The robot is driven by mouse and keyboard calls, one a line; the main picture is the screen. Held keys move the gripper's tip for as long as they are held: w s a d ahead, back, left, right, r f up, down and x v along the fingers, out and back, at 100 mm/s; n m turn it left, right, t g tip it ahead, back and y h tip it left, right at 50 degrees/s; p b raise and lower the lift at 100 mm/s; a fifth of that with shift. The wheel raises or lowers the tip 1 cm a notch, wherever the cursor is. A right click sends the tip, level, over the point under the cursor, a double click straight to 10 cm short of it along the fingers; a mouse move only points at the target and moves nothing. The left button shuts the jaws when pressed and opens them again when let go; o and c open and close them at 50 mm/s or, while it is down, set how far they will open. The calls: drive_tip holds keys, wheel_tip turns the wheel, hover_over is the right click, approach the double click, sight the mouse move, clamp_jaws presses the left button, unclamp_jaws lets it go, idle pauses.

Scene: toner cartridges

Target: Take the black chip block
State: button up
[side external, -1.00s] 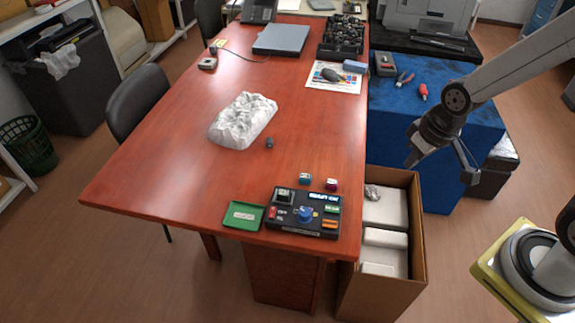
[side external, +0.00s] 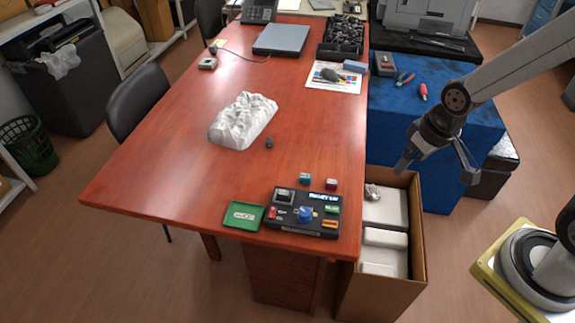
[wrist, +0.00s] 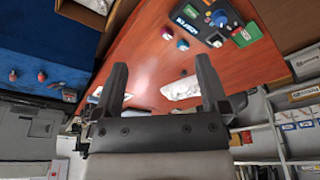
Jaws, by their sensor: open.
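A small black block (side external: 269,142) lies on the red-brown table, just right of the white crumpled mound (side external: 242,121). In the wrist view a small dark spot (wrist: 184,72) near the white mound (wrist: 181,89) looks like this block. My gripper (side external: 437,166) is open and empty. It is in the air right of the table, above the cardboard box and the front of the blue surface, well apart from the block. In the wrist view its two fingers (wrist: 160,65) are spread with nothing between them.
A teal block (side external: 305,178) and a magenta block (side external: 331,183) sit behind a black control panel (side external: 283,224). A green tray (side external: 233,221) lies left of it. A cardboard box (side external: 417,245) stands beside the table. The table's left part is clear.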

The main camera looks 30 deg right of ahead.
drive_tip(key=m+g, duration=0.3)
drive_tip(key=m, duration=0.6)
hover_over(283, 194)
drive_tip(key=f, duration=1.4)
drive_tip(key=shift+s+d+f, duration=0.25)
drive_tip(key=shift+d, duration=0.05)
drive_tip(key=shift+w+a+f, duration=0.15)
drive_tip(key=shift+a+f, duration=0.15)
drive_tip(key=shift+f, duration=1.35)
drive_tip(key=shift+f, duration=0.1)
drive_tip(key=shift+f, duration=2.45)
